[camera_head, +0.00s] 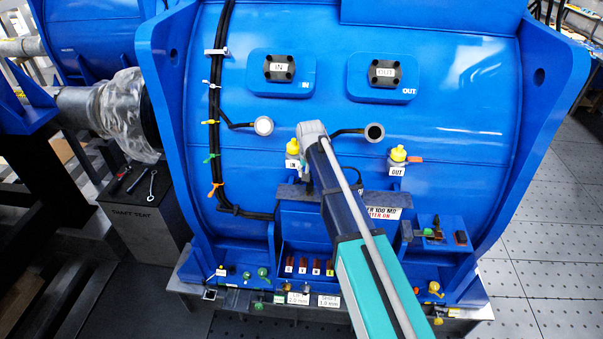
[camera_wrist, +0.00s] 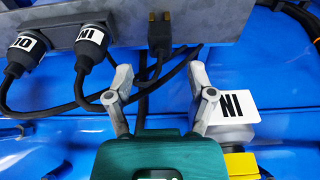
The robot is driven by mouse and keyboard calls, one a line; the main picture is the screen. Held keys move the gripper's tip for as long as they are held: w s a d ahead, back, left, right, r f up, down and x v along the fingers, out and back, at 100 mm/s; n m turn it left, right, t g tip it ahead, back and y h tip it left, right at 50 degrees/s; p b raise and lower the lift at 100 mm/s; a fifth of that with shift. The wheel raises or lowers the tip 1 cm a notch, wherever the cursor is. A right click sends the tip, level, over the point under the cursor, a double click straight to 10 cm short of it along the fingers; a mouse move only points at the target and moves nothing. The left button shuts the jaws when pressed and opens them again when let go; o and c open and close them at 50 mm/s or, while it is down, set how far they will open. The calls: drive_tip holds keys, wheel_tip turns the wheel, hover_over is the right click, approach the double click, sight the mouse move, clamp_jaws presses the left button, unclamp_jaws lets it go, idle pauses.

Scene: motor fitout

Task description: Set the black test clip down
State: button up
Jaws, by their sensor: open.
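In the wrist view my gripper (camera_wrist: 160,78) is open, with its two grey fingers well apart. In the head view my arm covers the fingers, and I cannot make out the clip there.
Two black plugs (camera_wrist: 92,42) (camera_wrist: 27,50) with white labels sit left of the clip in the wrist view. A yellow-capped IN fitting (camera_head: 292,147) stands close beside my arm, and an OUT fitting (camera_head: 398,155) farther right. Loose black cables (camera_wrist: 60,105) cross the blue housing (camera_head: 460,100).

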idle(0.4)
drive_tip(key=s+d+g, duration=0.1)
drive_tip(key=s+d, duration=1.9)
drive_tip(key=s, duration=0.5)
drive_tip(key=shift+d+g, duration=0.2)
drive_tip(key=shift+g, duration=0.2)
drive_tip(key=shift+f, duration=0.1)
drive_tip(key=shift+c, duration=0.2)
